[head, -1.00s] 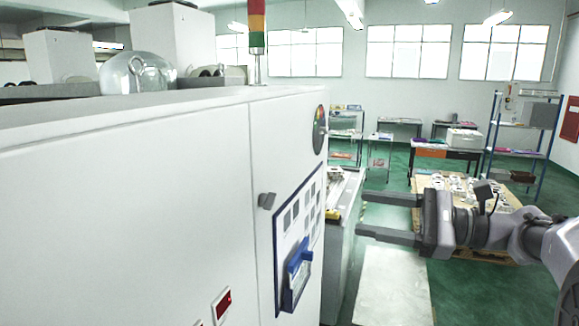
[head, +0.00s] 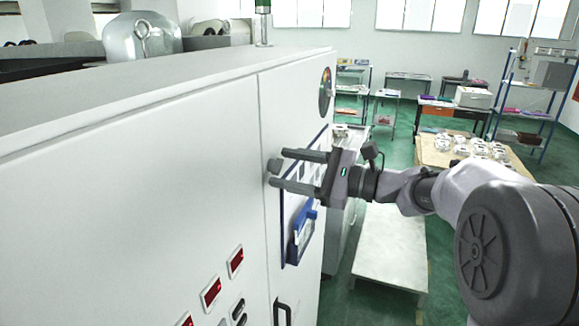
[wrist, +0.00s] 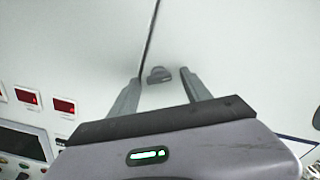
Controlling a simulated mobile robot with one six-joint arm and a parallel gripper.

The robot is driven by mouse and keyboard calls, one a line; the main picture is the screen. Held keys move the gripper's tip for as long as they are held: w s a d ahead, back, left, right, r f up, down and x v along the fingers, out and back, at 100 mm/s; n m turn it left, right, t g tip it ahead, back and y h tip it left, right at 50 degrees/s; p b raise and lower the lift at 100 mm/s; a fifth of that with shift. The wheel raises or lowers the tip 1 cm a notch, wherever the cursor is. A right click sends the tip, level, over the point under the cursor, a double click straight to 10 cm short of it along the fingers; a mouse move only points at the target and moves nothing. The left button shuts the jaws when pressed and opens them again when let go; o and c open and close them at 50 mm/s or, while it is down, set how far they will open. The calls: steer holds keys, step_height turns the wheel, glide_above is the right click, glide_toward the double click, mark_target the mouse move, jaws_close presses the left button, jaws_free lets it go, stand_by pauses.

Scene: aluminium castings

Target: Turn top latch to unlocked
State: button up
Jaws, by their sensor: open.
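The top latch (head: 274,166) is a small dark grey knob on the white cabinet front, just right of the door seam. In the wrist view the latch (wrist: 159,75) lies crosswise in the picture, beside the dark seam. My gripper (head: 280,168) is open, with its two grey fingers pointing at the cabinet. In the wrist view the fingertips (wrist: 160,78) stand on either side of the latch, with a gap on each side. I cannot tell how far the tips are from the door surface. The fingers partly crowd the latch in the head view.
A blue document holder (head: 303,234) hangs on the door below my gripper. A black door handle (head: 282,312) is lower along the seam. Red displays (head: 211,293) are on the left panel. A pallet of castings (head: 470,150) stands behind my arm.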

steer(key=shift+s, duration=0.1)
jaws_close()
steer(key=shift+b, duration=0.4)
steer(key=n+b, duration=0.1)
steer(key=b, duration=0.2)
steer(key=shift+f+n+b, duration=0.3)
steer(key=shift+f+n, duration=0.05)
steer(key=shift+n, duration=0.05)
steer(key=n+b, duration=0.6)
steer(key=b, duration=0.4)
steer(key=n+b, duration=0.2)
steer(key=b, duration=0.1)
steer(key=n+b, duration=0.2)
steer(key=shift+r, duration=0.4)
